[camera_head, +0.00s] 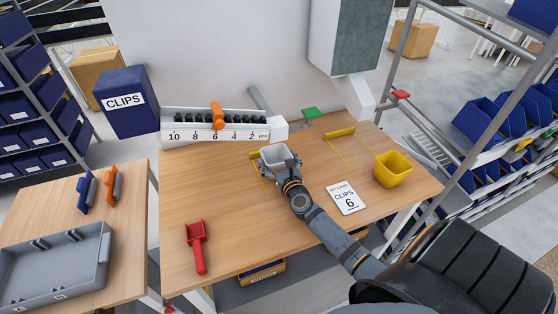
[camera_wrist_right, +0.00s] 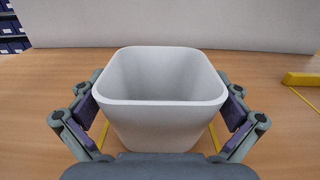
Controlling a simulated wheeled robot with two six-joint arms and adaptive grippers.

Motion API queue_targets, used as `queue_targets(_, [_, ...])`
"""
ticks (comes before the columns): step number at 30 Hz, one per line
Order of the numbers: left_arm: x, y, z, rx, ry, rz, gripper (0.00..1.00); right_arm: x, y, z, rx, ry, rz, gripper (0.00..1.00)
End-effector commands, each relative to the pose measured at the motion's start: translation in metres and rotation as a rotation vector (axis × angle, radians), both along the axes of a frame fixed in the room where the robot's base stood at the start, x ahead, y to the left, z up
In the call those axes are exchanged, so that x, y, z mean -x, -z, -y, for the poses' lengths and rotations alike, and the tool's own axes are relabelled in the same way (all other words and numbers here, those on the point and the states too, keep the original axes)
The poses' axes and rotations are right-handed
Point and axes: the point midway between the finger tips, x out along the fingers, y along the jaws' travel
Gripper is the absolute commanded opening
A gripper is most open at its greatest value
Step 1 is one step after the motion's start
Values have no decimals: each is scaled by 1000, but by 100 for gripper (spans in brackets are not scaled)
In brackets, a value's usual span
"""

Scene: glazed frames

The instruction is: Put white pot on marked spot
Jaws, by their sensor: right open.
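The white pot (camera_head: 272,154) is upright and empty at the back middle of the wooden table. It also shows in the right wrist view (camera_wrist_right: 160,120). Thin yellow lines of a marked spot (camera_head: 264,182) show beside and below it, with a yellow bar at its back left. The pot appears to stand within these lines; its base is partly hidden. My right gripper (camera_head: 281,166) is open, with one finger on each side of the pot in the wrist view (camera_wrist_right: 160,107). Small gaps seem to show; contact is unclear. My left gripper is not in view.
A second yellow-lined spot (camera_head: 341,132) lies right, with a yellow pot (camera_head: 393,169) beside it. A card reading "CLIPS 6" (camera_head: 346,198) lies in front. A red scoop (camera_head: 198,245) lies front left. A counting rack (camera_head: 215,124) stands behind. The table's front middle is clear.

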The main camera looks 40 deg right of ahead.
Motion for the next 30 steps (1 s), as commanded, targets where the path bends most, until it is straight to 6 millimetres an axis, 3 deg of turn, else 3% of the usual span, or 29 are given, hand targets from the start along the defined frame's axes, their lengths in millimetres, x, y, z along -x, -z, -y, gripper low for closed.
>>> queue_targets(15, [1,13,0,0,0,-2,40,103,1,-25,1,-1,-2,100])
queue_targets(21, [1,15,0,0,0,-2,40,117,-1,-28,0,-1,0,100])
queue_targets(30, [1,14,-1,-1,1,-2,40,117,-2,-28,0,0,0,100])
